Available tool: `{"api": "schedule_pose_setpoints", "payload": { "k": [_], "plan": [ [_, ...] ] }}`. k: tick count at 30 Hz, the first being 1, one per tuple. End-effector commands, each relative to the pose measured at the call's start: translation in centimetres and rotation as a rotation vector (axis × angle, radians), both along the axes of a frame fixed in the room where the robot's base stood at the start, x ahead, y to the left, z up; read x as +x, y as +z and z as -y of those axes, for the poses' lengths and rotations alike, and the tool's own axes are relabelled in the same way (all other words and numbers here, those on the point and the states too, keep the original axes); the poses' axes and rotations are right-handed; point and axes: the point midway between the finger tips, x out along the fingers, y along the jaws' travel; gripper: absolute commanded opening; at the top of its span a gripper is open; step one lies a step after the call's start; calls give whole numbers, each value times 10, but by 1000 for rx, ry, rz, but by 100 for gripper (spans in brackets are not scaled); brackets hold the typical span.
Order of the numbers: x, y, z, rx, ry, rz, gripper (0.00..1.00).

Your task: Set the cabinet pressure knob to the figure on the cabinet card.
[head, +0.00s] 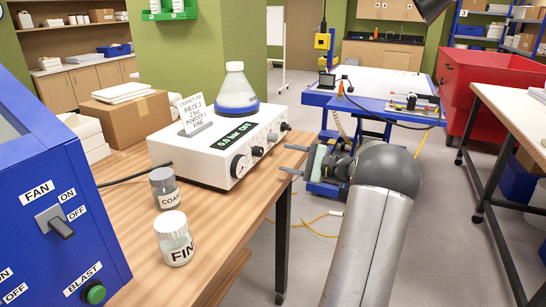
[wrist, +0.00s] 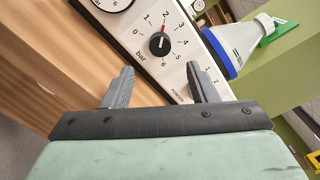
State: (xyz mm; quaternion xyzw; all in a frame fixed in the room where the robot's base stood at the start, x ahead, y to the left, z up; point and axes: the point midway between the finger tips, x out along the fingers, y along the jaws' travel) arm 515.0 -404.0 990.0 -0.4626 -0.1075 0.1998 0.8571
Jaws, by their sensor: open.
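The white cabinet control unit (head: 215,150) stands on the wooden bench. Its pressure knob (wrist: 159,43) is black, on a "bar" dial running from 0 to 6; its red pointer is near the 2. The knob also shows on the front panel in the head view (head: 257,151). The cabinet card (head: 193,112) stands on top of the unit; it reads "PIECE", "FINE" and a bar figure that looks like 2-something, too small to be sure. My gripper (head: 287,159) is open and empty in front of the panel, apart from the knob. The wrist view shows its fingers (wrist: 160,70) pointing towards the knob.
A round gauge (head: 239,166) sits beside the knob, with other controls along the panel. A green display (head: 237,133) seems to read 0.0 bar. A flask (head: 237,90) stands on the unit. Two jars (head: 174,240) and a blue switch box (head: 50,190) are nearer.

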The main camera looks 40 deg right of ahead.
Motion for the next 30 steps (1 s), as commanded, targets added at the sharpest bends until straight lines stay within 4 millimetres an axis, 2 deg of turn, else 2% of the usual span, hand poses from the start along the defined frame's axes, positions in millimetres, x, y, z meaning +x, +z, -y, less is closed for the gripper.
{"api": "schedule_pose_setpoints", "payload": {
  "k": [1, 6, 12, 18, 30],
  "plan": [
    [-12, -1, 7, 0, -4, 0, 53],
    [-46, -1, 23, 0, -2, 0, 53],
    [-70, 0, 35, 0, 0, 0, 53],
    [-77, 0, 38, 0, 0, 0, 53],
    [-77, 0, 38, 0, 1, -1, 53]
  ]
}}
